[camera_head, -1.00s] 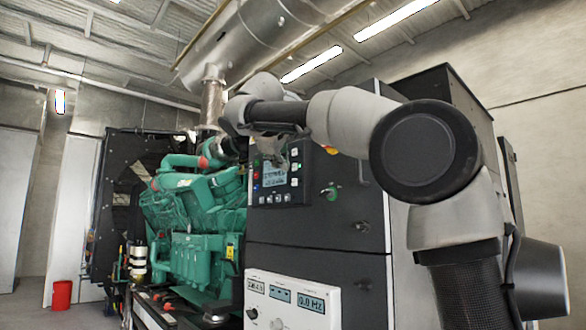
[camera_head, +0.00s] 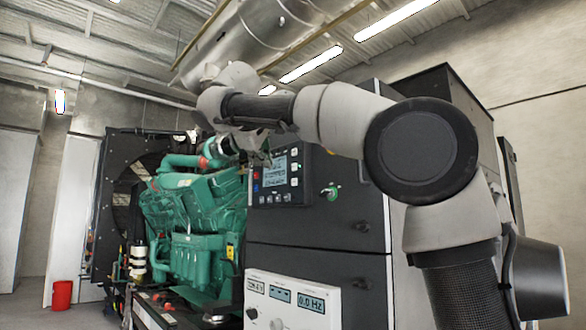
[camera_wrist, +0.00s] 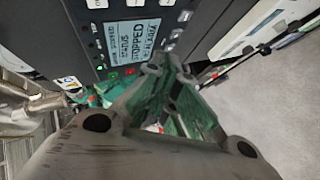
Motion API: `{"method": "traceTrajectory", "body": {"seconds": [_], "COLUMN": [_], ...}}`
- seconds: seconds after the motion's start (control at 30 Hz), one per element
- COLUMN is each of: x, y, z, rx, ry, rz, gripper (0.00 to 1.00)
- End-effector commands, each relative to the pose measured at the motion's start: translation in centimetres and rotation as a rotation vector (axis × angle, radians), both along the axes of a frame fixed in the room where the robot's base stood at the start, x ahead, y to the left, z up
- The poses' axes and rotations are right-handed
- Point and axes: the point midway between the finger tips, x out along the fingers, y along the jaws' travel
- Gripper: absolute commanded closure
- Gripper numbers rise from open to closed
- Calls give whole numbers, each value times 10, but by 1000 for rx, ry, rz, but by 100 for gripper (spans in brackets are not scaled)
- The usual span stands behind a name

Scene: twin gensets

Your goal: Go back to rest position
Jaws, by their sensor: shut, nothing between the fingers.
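My gripper (camera_wrist: 165,85) shows in the wrist view with its fingers together and nothing between them. In the head view, my arm reaches left across the front of the dark control cabinet (camera_head: 330,245), and the gripper end is mostly hidden behind my own wrist near the control panel. The control panel (camera_head: 273,178) has a lit display and several buttons. I cannot tell whether the gripper touches anything.
A green engine (camera_head: 195,210) stands left of the cabinet, with a black radiator frame (camera_head: 112,200) beside it. A white meter box (camera_head: 290,300) with "Hz" readout sits below the panel. A red bucket (camera_head: 62,294) stands on the floor at far left. A large duct (camera_head: 250,45) hangs above.

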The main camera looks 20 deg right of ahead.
Motion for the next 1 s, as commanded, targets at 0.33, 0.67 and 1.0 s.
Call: {"method": "traceTrajectory", "body": {"seconds": [0.33, 0.67, 1.0], "x": [0, 0, 10], "y": [0, 0, 35], "z": [0, 0, -106], "rx": [1, 1, 136], "ry": [0, 0, 171], "rz": [0, 0, 90], "gripper": [100, 100, 100]}}
